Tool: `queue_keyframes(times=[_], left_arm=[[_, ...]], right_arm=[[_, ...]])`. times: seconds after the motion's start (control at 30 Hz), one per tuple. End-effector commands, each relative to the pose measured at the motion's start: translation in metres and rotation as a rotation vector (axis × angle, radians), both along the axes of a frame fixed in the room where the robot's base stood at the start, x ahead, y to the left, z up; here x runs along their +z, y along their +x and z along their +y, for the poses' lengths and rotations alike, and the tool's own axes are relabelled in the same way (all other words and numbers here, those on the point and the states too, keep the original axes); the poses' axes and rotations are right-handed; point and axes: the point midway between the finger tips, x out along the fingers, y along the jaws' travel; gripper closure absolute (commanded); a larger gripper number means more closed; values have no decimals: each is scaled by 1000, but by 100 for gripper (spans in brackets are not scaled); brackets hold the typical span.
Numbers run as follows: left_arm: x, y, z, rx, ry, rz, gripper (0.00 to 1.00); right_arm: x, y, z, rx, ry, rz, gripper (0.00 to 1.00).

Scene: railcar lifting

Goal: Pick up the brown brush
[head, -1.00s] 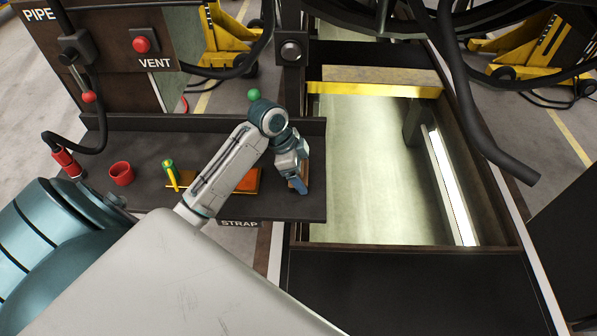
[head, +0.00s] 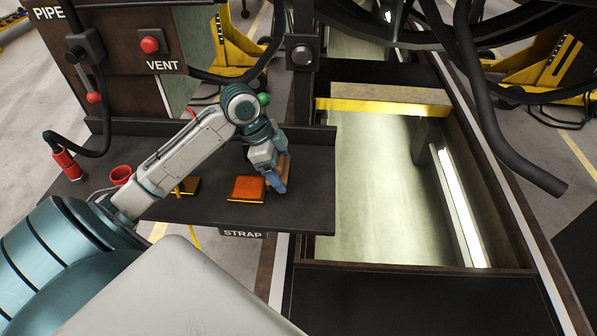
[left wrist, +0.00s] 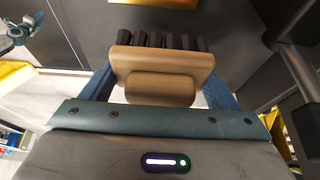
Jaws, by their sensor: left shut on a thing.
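The brown brush (left wrist: 162,65) has a wooden body and dark bristle tufts. In the left wrist view it sits between the two blue fingers of my left gripper (left wrist: 160,88), which is shut on it, with the bristles pointing away from the wrist. In the head view my left gripper (head: 279,182) is over the right part of the dark shelf (head: 300,212), just right of an orange block. A bit of the brush (head: 284,164) shows at the fingers. The gap between brush and shelf is hard to judge. My right gripper is in neither view.
On the shelf are the orange block (head: 248,189), a red cup (head: 120,175), and a yellow item partly behind my arm. Right of the shelf is a lit pit (head: 380,190) with a yellow edge (head: 382,106).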

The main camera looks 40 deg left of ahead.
Motion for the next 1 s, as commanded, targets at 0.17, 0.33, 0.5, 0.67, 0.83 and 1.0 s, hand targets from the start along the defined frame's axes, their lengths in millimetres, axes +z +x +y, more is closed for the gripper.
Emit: queue_keyframes(times=[0.17,0.33,0.5,0.67,0.83,1.0], left_arm=[[0,-13,20,1,8,3,44],[2,-23,35,-1,8,3,44],[3,-32,48,0,8,6,44],[5,-37,56,-1,7,5,44],[14,-44,64,3,-1,13,44],[13,-48,71,2,-2,9,44]], right_arm=[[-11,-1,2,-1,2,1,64],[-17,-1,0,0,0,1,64],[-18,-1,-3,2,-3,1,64],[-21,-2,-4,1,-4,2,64],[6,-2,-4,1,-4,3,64],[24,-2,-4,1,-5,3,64]])
